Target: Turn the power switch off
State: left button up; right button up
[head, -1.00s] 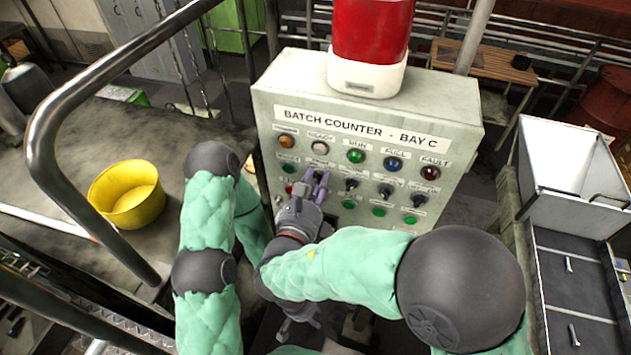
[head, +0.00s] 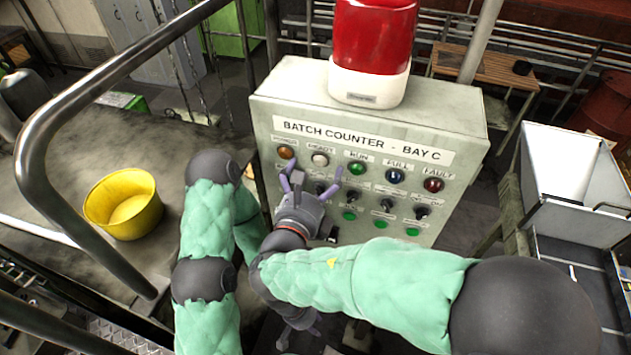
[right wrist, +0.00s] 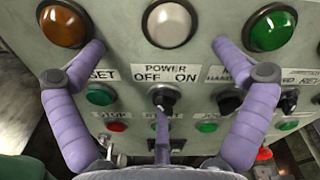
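The grey panel (head: 460,125) reads "BATCH COUNTER - BAY C". Its black power switch knob (right wrist: 163,97) sits under the "POWER OFF ON" label (right wrist: 160,75) in the right wrist view; it also shows in the head view (head: 320,188). I cannot tell clearly which way the knob points. My right gripper (right wrist: 161,48) is open, its purple fingers spread either side of the knob, with a third finger just below it and partly overlapping its lower edge. In the head view the right gripper (head: 313,178) is in front of the panel. My left gripper (head: 300,338) is low and mostly hidden behind my right arm.
Lamps in orange (right wrist: 63,25), white (right wrist: 168,23) and green (right wrist: 270,27) line the panel above. Other knobs (right wrist: 229,100) and a green button (right wrist: 100,95) flank the switch closely. A red beacon (head: 372,38) tops the panel. A yellow bucket (head: 124,205) is at left.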

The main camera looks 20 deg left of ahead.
aim_at(316, 146)
jog(key=shift+m+t, duration=0.4)
jog(key=shift+t, duration=0.1)
jog(key=r, duration=0.7)
jog(key=shift+w+a+r, duration=0.2)
jog(key=shift+w+r, duration=0.05)
jog(key=shift+r, duration=0.1)
jog(key=shift+n+g, duration=0.6)
jog(key=f, duration=0.6)
jog(key=shift+s, duration=0.35)
jog(key=s, duration=0.2)
jog(key=shift+s+a, duration=0.15)
jog(key=shift+s, duration=0.2)
jog(key=c, duration=0.5)
jog(key=shift+o, duration=0.2)
jog(key=shift+s+d+f, duration=0.1)
jog(key=shift+s+d, duration=0.5)
jog(key=shift+s, duration=0.1)
jog(key=s, duration=1)
jog(key=shift+a+f+p, duration=0.35)
jog(key=shift+p, duration=0.05)
